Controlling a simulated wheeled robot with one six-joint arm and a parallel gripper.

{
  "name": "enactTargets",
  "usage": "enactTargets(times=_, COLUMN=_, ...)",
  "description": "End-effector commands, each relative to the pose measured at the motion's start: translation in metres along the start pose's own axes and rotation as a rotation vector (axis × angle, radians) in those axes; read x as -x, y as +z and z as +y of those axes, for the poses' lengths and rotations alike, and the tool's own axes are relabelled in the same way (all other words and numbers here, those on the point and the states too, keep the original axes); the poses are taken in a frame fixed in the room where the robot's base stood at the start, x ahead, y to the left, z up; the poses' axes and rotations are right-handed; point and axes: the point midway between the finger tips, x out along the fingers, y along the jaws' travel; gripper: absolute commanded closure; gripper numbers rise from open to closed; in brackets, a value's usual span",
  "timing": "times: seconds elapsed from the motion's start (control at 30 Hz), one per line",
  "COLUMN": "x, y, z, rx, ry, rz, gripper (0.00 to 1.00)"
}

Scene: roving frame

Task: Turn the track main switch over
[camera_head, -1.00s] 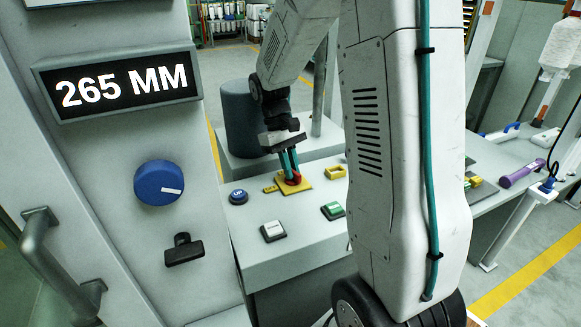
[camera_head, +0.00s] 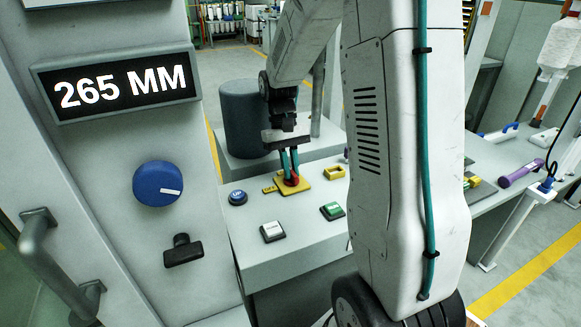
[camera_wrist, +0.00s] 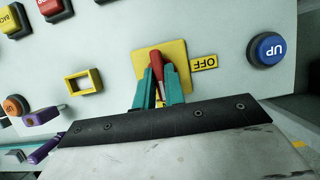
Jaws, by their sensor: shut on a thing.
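The main switch is a red handle (camera_wrist: 156,66) on a yellow plate (camera_wrist: 143,66), set in the grey panel top. A yellow OFF label (camera_wrist: 204,63) sits beside the plate, to its right in the wrist view. My gripper (camera_wrist: 157,80) has its teal fingers on both sides of the red handle, shut on it. In the head view my gripper (camera_head: 290,172) points down onto the yellow plate (camera_head: 303,187), and the red handle (camera_head: 292,181) is mostly hidden by the fingers.
A blue UP button (camera_head: 238,197) is close by, left of the plate. A dark cylinder (camera_head: 246,120) stands behind. A cabinet with a blue dial (camera_head: 157,184) is at left.

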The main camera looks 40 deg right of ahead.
Motion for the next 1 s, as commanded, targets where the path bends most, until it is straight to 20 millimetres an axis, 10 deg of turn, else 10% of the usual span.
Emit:
enactTargets(times=0.07, x=0.002, y=-0.001, z=-0.001, rx=-0.001, ry=-0.002, rz=0.005, gripper=1.0)
enactTargets(times=0.2, x=0.001, y=-0.001, z=-0.001, rx=0.0, ry=-0.001, rz=0.004, gripper=0.67)
enactTargets(times=0.53, x=0.006, y=-0.001, z=0.0, rx=0.0, ry=0.0, rz=0.003, gripper=0.67)
enactTargets(times=1.0, x=0.074, y=-0.001, z=-0.001, rx=0.001, ry=0.0, rz=0.005, gripper=0.67)
